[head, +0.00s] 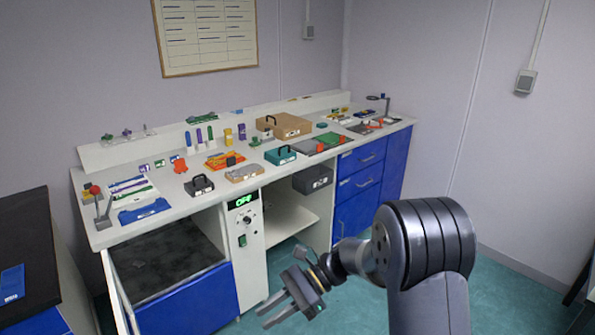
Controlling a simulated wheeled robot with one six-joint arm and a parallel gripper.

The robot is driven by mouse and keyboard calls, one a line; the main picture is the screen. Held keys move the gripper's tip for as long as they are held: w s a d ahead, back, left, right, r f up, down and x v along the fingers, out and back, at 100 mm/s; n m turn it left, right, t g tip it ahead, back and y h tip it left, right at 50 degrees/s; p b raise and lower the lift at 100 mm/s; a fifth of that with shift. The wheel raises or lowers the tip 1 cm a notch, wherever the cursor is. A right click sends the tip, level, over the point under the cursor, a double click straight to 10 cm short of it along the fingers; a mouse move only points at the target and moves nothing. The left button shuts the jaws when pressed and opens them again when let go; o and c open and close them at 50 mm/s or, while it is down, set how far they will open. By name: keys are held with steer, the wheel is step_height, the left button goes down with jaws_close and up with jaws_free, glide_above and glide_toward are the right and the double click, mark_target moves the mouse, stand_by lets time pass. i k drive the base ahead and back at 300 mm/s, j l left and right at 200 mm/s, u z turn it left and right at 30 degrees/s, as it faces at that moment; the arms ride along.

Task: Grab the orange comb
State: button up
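I cannot make out a comb for certain at this size. Several orange or red-orange items lie on the white bench top: a small upright piece (180,166) at left centre, a flat orange item (217,162) with a dark object on it, and small orange pieces near the green and grey mats. My gripper (279,309) is low in front of the bench, below the counter level and well apart from all of these. Its fingers look spread, with nothing between them.
The bench top (113,231) is crowded with small tools, a teal case (280,156), a brown case (284,126) and dark boxes. Below are an open compartment, blue drawers (361,183) and a control panel (243,222) with a green display. A dark-topped bench (22,232) stands at left.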

mark_target(232, 160)
steer(key=i+u, duration=0.1)
steer(key=i, duration=0.5)
steer(key=i+u, duration=0.1)
steer(key=i, duration=0.45)
steer(key=i+l+u, duration=0.15)
steer(key=i, duration=0.45)
steer(key=i+l+u, duration=0.1)
steer(key=i, duration=0.45)
steer(key=i+j+u, duration=0.1)
steer(key=i, duration=0.9)
